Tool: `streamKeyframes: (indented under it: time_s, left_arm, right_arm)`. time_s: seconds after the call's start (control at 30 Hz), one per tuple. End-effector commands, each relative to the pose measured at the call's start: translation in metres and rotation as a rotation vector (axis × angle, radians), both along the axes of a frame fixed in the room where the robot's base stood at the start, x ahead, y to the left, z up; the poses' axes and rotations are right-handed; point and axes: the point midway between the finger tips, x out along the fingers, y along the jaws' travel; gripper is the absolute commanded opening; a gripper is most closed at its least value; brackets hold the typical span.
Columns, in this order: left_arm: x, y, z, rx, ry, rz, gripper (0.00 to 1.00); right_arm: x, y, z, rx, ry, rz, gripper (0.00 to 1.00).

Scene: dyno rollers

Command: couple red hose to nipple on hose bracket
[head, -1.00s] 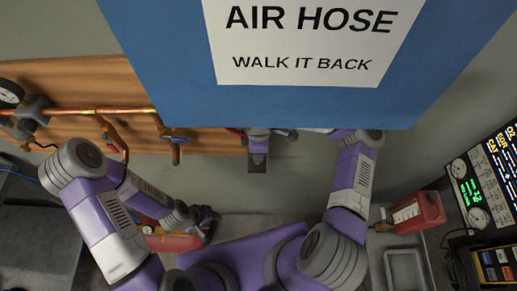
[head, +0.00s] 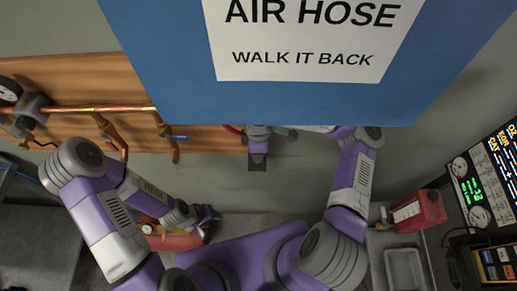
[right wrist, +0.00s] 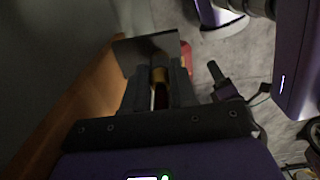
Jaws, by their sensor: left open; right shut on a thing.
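In the right wrist view my right gripper (right wrist: 158,80) is shut on the hose end; a brass-coloured fitting (right wrist: 159,75) with dark red below it shows between the fingers. A grey plate (right wrist: 138,50), seemingly the hose bracket, stands just beyond the fingertips. I cannot tell whether the fitting sits on a nipple, which is hidden. In the head view a short piece of red hose (head: 234,130) shows under the blue sign, which hides much of the right forearm. My left gripper (head: 207,215) is open and low, beside a red cylindrical object (head: 178,241).
A large blue sign (head: 300,105) fills the upper middle of the head view. A wooden board with copper pipe (head: 85,108) runs along the left wall. A red can (head: 420,210), a grey tray (head: 404,268) and a gauge panel (head: 478,195) stand at the right.

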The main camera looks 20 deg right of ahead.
Motion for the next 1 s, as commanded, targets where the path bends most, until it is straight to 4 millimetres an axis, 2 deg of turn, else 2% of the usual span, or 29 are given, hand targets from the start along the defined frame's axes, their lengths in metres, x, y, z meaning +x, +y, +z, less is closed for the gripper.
streamKeyframes:
  time_s: [0.13, 0.17, 0.33, 0.67, 0.77, 1.0]
  left_arm:
    - [0.000, 0.000, -0.003, 0.000, 0.000, 0.000, 0.46]
    - [0.000, 0.000, -0.002, 0.000, 0.000, 0.000, 0.46]
    - [0.000, 0.000, -0.002, 0.000, 0.000, 0.000, 0.46]
    - [0.000, 0.000, -0.001, 0.000, 0.000, 0.000, 0.46]
    - [0.000, 0.000, 0.000, 0.000, 0.000, 0.000, 0.46]
    - [0.000, 0.000, 0.006, 0.000, 0.000, 0.000, 0.46]
  right_arm:
    - [0.000, 0.000, -0.004, 0.000, 0.000, 0.000, 0.00]
    - [0.000, 0.000, -0.003, 0.000, 0.000, 0.000, 0.29]
    - [0.000, 0.000, -0.003, 0.000, 0.000, 0.000, 0.55]
    - [0.000, 0.000, 0.001, -0.002, -0.002, -0.001, 0.56]
    - [0.001, 0.000, 0.012, -0.002, -0.005, 0.000, 0.56]
    - [0.000, 0.000, 0.053, -0.001, -0.004, 0.000, 0.56]
